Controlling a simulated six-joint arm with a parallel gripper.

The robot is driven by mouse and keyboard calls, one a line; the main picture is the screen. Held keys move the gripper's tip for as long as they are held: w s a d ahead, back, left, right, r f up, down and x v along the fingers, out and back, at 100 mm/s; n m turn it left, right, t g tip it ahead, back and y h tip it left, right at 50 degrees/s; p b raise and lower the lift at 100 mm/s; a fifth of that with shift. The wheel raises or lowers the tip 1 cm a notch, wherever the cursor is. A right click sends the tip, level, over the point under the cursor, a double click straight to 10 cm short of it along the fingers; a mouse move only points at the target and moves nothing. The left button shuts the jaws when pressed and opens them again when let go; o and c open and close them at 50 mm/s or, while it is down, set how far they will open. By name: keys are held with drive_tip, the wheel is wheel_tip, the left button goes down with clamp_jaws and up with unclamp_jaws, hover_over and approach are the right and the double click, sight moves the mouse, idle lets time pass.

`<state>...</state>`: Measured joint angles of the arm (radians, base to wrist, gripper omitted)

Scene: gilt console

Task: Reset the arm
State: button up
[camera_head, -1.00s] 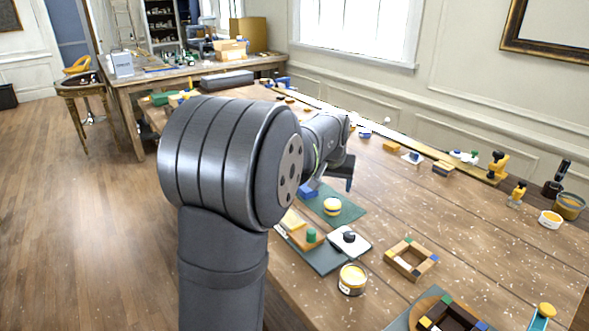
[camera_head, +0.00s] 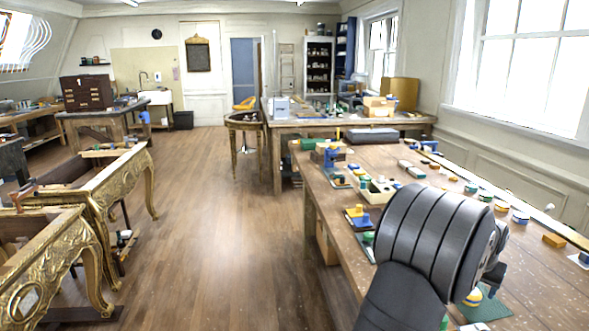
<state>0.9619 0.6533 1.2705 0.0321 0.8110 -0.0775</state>
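My arm shows at the lower right of the head view, its large grey joint over the near part of the long wooden workbench (camera_head: 331,202). The joint covers most of the arm beyond it. A small part of a dark link shows just right of the joint. My gripper's fingers cannot be made out, so I cannot see whether they are open or hold anything. A yellow-topped round thing (camera_head: 473,298) sits on a green mat (camera_head: 491,308) close to the arm, partly hidden by it.
Blocks and small tools lie along the workbench. A yellow block (camera_head: 553,240) lies near its right side. Gilt console frames (camera_head: 120,178) stand at the left. A round-topped stand (camera_head: 243,121) is by the far table (camera_head: 315,126). The middle wooden floor (camera_head: 215,225) is clear.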

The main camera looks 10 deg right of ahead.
drive_tip(key=shift+r, duration=0.4)
drive_tip(key=shift+f, duration=0.15)
